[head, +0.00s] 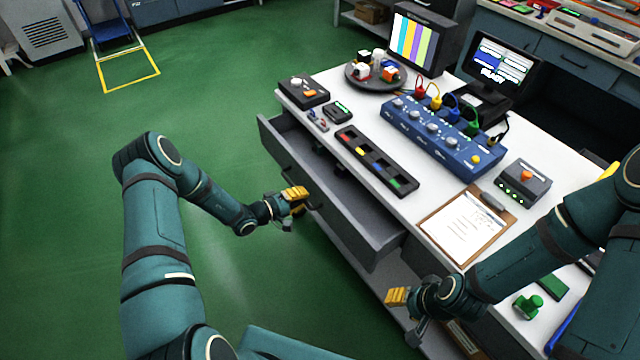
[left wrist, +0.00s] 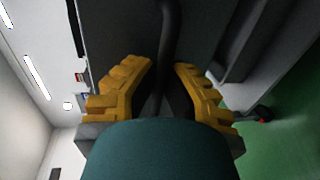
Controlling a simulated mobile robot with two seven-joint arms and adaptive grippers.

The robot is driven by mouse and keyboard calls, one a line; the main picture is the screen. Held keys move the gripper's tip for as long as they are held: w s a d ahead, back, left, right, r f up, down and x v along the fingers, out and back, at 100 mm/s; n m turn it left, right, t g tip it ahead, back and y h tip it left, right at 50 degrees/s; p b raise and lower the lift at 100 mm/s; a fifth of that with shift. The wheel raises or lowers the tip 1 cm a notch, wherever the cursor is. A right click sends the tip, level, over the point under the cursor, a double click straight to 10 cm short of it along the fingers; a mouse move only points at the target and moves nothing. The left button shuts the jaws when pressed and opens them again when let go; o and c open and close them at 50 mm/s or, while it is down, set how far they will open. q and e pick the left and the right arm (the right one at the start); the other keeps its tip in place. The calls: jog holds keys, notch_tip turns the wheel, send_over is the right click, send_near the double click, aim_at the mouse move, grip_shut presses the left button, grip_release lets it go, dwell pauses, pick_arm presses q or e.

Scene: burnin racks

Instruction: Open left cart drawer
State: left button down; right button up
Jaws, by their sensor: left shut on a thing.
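The left cart drawer (head: 352,228) is a grey drawer under the white bench top, and it stands pulled out, with its dark inside showing. My left gripper (head: 296,198) is at the middle of the drawer front, with its yellow fingers closed on the handle. In the left wrist view the dark bar handle (left wrist: 169,35) runs between the two yellow fingers (left wrist: 166,88), against the grey drawer front. My right gripper (head: 397,296) hangs low beside the bench's front side, away from the drawer handle; its finger gap is too small to tell.
The white bench top (head: 405,200) carries a black slotted tray (head: 376,160), a blue instrument box (head: 440,130), a clipboard (head: 465,228), a round turntable (head: 374,76) and two monitors. The green floor (head: 225,110) left of the drawer is clear.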

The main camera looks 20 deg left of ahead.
pick_arm(q)
jog(key=f+v, duration=0.3)
jog(key=v, duration=1.3)
jog(key=shift+s+a+f+p, duration=0.15)
jog(key=shift+s+f+p, duration=0.05)
jog(key=shift+s+p, duration=0.1)
jog(key=c, duration=1)
grip_release()
jog(key=v, duration=1.2)
jog(key=shift+f, duration=0.1)
